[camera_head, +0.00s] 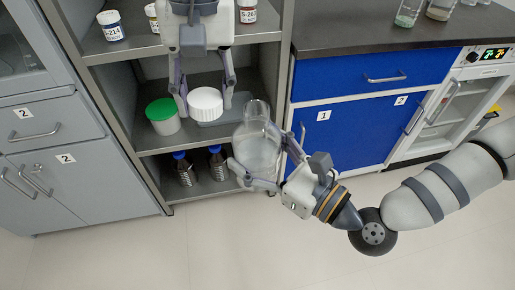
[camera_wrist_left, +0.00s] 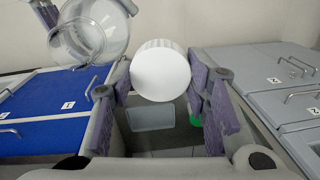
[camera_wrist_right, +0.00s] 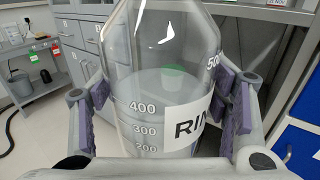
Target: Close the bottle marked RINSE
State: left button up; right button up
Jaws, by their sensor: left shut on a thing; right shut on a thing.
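A white screw cap (camera_head: 205,104) is held between the fingers of my left gripper (camera_head: 205,110), which is shut on it. The cap also shows in the left wrist view (camera_wrist_left: 160,72). My right gripper (camera_head: 264,168) is shut around a clear glass bottle (camera_head: 257,150). In the right wrist view the bottle (camera_wrist_right: 160,75) has volume marks, some liquid and a label (camera_wrist_right: 188,123) reading "RIN", the rest cut off by the curve. The bottle's open mouth (camera_wrist_left: 78,42) shows in the left wrist view. The cap is apart from the bottle, to its left and higher in the head view.
A grey shelf unit (camera_head: 141,141) stands behind, with a green-lidded white jar (camera_head: 162,117) and two blue-capped bottles below. Small labelled jars stand on its upper shelf. A blue cabinet (camera_head: 345,125) is on the right. The floor in front is clear.

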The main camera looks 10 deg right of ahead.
aim_at(256, 107)
pick_arm(q)
jog(key=shift+m+h, duration=0.5)
jog(key=shift+m, duration=0.3)
jog(key=s+d+r, duration=0.1)
jog(key=d+r, duration=0.3)
jog(key=d, duration=0.1)
jog(key=s+d+r, duration=0.1)
jog(key=d+r, duration=0.1)
jog(key=r, duration=0.1)
jog(key=shift+s+d, duration=0.2)
jog(key=shift+s, duration=0.15)
jog(key=shift+f, duration=2)
jog(key=shift+f, duration=0.85)
jog(key=shift+f, duration=0.55)
